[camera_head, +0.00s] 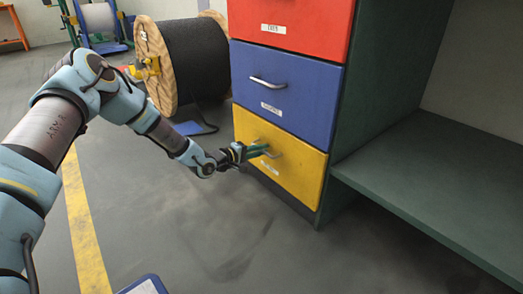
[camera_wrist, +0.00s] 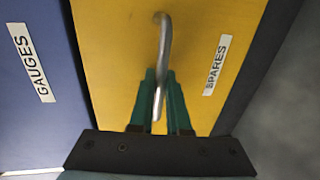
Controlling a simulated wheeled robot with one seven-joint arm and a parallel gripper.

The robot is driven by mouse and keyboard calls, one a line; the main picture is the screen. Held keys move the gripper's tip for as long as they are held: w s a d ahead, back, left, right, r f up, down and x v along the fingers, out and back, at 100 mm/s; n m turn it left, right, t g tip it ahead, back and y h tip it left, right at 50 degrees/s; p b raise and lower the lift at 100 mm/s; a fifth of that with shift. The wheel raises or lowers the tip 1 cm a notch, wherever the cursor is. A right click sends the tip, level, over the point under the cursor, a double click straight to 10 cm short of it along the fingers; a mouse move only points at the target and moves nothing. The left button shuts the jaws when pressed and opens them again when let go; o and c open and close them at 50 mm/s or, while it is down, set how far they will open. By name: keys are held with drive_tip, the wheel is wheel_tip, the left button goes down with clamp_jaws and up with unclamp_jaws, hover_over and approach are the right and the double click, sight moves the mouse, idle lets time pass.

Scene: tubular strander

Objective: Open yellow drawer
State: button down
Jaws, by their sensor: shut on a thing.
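The yellow drawer (camera_head: 295,173) is the lowest of three drawers in the cabinet in the head view. Its front looks flush with the drawers above. In the wrist view the yellow drawer front (camera_wrist: 115,60) carries a label reading SPARES (camera_wrist: 216,66). Its curved metal handle (camera_wrist: 163,40) stands out from the front. My gripper (camera_wrist: 160,90) has its two green fingers closed around one part of this handle. In the head view my gripper (camera_head: 262,149) reaches the handle (camera_head: 273,151) from the left. The fingers hide part of the handle.
A blue drawer (camera_head: 285,90) labelled GAUGES in the wrist view (camera_wrist: 42,85) and a red drawer (camera_head: 300,20) sit above. A green shelf (camera_head: 440,175) extends right of the cabinet. A cable reel (camera_head: 195,60) stands behind. The floor before the cabinet is clear.

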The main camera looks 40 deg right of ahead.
drive_tip(key=f+p+v, duration=0.3)
drive_tip(key=p+v, duration=0.1)
drive_tip(key=v, duration=1)
drive_tip(key=a+f+p+v, duration=0.1)
drive_tip(key=f+p+v, duration=0.2)
drive_tip(key=v, duration=1.2)
drive_tip(key=shift+w+a+p, duration=0.15)
drive_tip(key=shift+a+p, duration=0.05)
drive_tip(key=shift+p, duration=0.95)
drive_tip(key=c, duration=1.2)
unclamp_jaws()
drive_tip(key=shift+o, duration=0.2)
drive_tip(key=p+v, duration=0.3)
drive_tip(key=v, duration=0.7)
drive_tip(key=shift+a, duration=0.35)
drive_tip(key=shift+r, duration=0.1)
